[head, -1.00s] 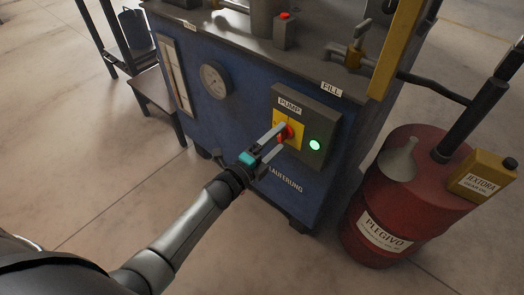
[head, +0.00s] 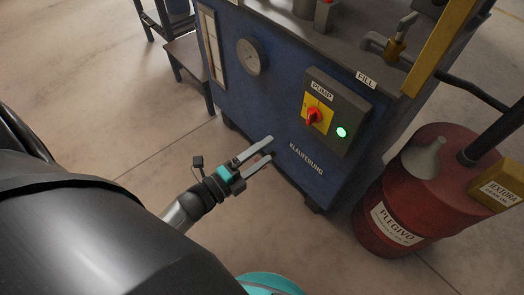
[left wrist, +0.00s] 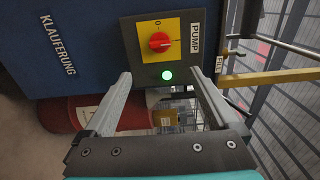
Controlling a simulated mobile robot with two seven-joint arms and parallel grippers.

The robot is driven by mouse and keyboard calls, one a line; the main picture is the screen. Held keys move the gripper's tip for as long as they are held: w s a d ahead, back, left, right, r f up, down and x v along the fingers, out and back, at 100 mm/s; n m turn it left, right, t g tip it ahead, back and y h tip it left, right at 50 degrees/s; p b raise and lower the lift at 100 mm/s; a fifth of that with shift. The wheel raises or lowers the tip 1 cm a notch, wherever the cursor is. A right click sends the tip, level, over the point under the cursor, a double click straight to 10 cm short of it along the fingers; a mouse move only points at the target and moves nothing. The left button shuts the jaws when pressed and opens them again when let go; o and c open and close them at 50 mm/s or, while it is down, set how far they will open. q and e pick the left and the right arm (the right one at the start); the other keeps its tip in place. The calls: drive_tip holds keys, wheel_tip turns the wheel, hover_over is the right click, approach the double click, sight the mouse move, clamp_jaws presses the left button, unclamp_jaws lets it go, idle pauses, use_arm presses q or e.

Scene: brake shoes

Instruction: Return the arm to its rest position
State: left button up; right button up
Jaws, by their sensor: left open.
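My left gripper (head: 262,152) is open and empty in the head view, in front of the lower blue front of the machine (head: 262,90) and below the pump switch. It is apart from the switch. In the left wrist view its two fingers (left wrist: 158,100) stand wide apart with nothing between them. The red pump knob (head: 312,117) sits on a yellow plate in a grey box, with a lit green lamp (head: 341,132) beside it. The knob also shows in the left wrist view (left wrist: 160,41). My left upper arm fills the lower left of the head view. My right gripper is not in view.
A red drum (head: 377,222) with a funnel (head: 424,157) and a yellow can (head: 497,186) on top stands to the right. A dark stool (head: 180,49) is at the upper left. The floor (head: 110,120) left of the machine is clear.

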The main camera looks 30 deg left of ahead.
use_arm(q)
drive_tip(key=shift+f, duration=0.1)
idle(0.5)
drive_tip(key=s+a+f+n+g+y, duration=0.1)
drive_tip(key=s+f+n+g+y, duration=0.15)
drive_tip(key=f+n, duration=0.4)
drive_tip(key=s+a+f+n+g+y, duration=0.1)
drive_tip(key=a+f+n+g+y, duration=0.15)
drive_tip(key=f+n, duration=0.35)
drive_tip(key=s+d+f+n+g+y, duration=0.1)
drive_tip(key=s+d+f+n+g, duration=0.3)
drive_tip(key=s+f+n+g, duration=0.65)
drive_tip(key=s+r+m+p, duration=0.1)
drive_tip(key=s+r+p, duration=0.4)
drive_tip(key=s+p, duration=0.4)
drive_tip(key=s+r+m+p, duration=0.2)
drive_tip(key=s+r+p, duration=0.4)
drive_tip(key=s+p, duration=0.3)
drive_tip(key=p, duration=0.3)
drive_tip(key=shift+s+p, duration=0.15)
drive_tip(key=shift+p, duration=0.25)
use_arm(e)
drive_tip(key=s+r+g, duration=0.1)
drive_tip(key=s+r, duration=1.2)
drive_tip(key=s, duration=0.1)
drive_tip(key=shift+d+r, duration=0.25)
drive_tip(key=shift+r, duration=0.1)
